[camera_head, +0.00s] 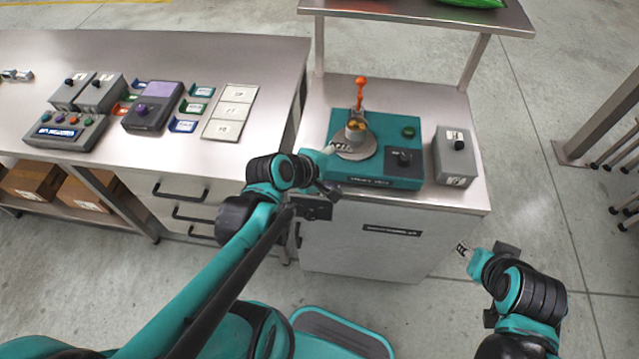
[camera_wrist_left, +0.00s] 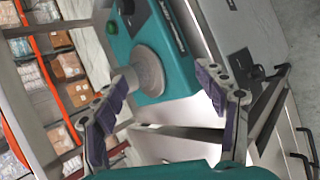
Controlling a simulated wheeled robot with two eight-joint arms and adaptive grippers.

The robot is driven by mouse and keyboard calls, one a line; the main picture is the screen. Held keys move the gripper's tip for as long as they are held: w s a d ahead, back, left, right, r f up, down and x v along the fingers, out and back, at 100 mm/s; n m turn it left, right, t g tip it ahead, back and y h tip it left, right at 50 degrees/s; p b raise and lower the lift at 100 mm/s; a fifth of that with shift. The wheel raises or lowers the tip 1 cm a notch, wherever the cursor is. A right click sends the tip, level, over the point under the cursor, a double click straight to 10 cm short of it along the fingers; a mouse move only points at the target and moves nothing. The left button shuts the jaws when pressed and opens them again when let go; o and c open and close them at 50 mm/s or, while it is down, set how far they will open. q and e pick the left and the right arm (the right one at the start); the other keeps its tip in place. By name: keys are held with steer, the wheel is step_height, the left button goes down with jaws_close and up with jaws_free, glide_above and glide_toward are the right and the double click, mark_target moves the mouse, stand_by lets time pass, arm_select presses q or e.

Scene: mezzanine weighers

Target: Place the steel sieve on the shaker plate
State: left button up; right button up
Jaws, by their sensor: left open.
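The teal shaker (camera_head: 375,178) sits on the right-hand steel bench, with its round grey plate (camera_head: 364,153) on the left part of its top. A small steel cup, which looks like the sieve (camera_head: 355,134), appears to stand at the plate's far side, with yellowish inside. My left gripper (camera_head: 329,150) is open at the shaker's left front edge, beside the plate. In the left wrist view the open left gripper (camera_wrist_left: 165,78) has the grey round plate (camera_wrist_left: 148,68) beyond its fingertips. My right gripper (camera_head: 464,249) is off the bench's front right.
An orange-topped upright (camera_head: 361,82) stands behind the cup. A grey box with a knob (camera_head: 455,157) is right of the shaker. A raised shelf (camera_head: 420,12) spans the back. The left bench (camera_head: 265,60) carries control boxes, coloured trays and a white three-part panel (camera_head: 231,112).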

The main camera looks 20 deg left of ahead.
arm_select(q)
steer(key=s+a+r+m+g+y, duration=0.1)
steer(key=s+m+g+y, duration=0.1)
steer(key=s+m, duration=0.7)
steer(key=m+y, duration=0.1)
steer(key=m, duration=0.6)
steer(key=shift+r, duration=0.2)
steer(key=shift+a, duration=0.1)
